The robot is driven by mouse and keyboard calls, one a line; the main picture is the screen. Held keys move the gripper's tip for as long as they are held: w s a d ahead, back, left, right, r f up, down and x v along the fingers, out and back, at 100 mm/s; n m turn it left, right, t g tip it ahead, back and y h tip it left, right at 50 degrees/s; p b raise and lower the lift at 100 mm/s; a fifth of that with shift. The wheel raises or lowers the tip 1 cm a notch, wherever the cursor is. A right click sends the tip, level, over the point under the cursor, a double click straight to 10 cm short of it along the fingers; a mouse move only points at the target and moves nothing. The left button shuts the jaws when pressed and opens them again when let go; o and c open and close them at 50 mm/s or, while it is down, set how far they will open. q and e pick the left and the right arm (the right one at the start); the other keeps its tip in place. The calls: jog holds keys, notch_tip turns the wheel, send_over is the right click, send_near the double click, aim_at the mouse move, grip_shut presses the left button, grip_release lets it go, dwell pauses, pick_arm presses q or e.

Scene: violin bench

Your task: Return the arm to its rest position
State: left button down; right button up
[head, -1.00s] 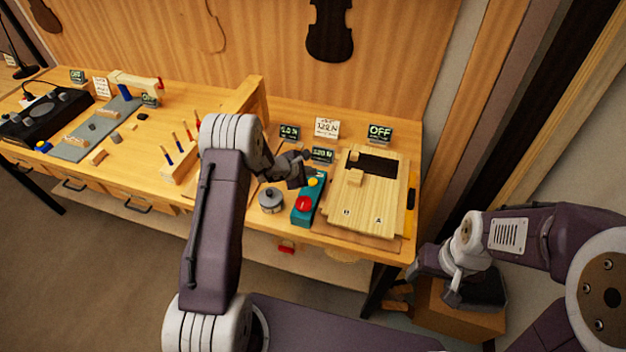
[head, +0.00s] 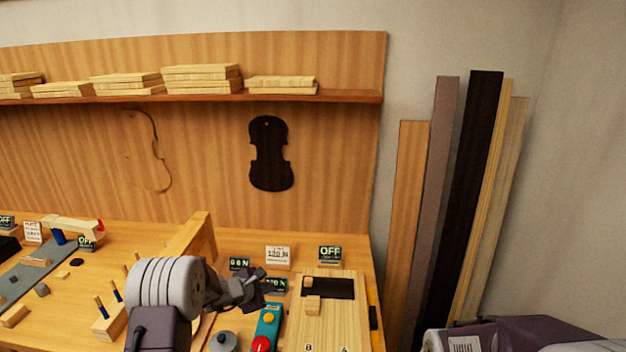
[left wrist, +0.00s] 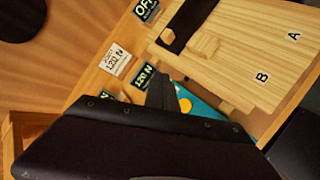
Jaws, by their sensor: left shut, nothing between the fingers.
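My left gripper (head: 262,288) hangs over the bench, just above and left of the teal control box (head: 268,322) with its yellow and red buttons. Its fingers are closed together and hold nothing. In the left wrist view the dark gripper body (left wrist: 150,135) fills the lower part, with a finger over the teal box (left wrist: 197,103). My right arm (head: 520,338) shows only as a link at the bottom right edge; its gripper is out of the picture.
A pale wooden board (head: 338,318) marked A and B lies right of the teal box. Small displays (head: 330,254) stand behind it. A round grey pot (head: 222,342) and a tool block (head: 109,322) are nearby. Tall planks (head: 470,200) lean on the wall at right.

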pick_arm(q)
jog(key=s+d+r+m+h+b, duration=0.1)
jog(key=s+d+r+m, duration=0.4)
jog(key=d+r, duration=0.15)
jog(key=s+d+m+g, duration=0.1)
jog(key=s+m+g, duration=0.2)
jog(key=s+m, duration=0.55)
jog(key=s+a+f+m+g+y, duration=0.1)
jog(key=s+a+m, duration=0.1)
jog(key=s, duration=0.4)
jog(key=s+a+f+m+g+y, duration=0.2)
jog(key=s+a+m, duration=0.1)
jog(key=s, duration=0.4)
jog(key=s+a+f+m+g+y+b, duration=0.1)
jog(key=s+a+f+m+y, duration=0.1)
jog(key=s, duration=0.4)
jog(key=shift+s+a+f+g, duration=0.2)
jog(key=shift+s+a+g, duration=0.1)
jog(key=shift+a, duration=0.5)
jog(key=shift+m, duration=0.25)
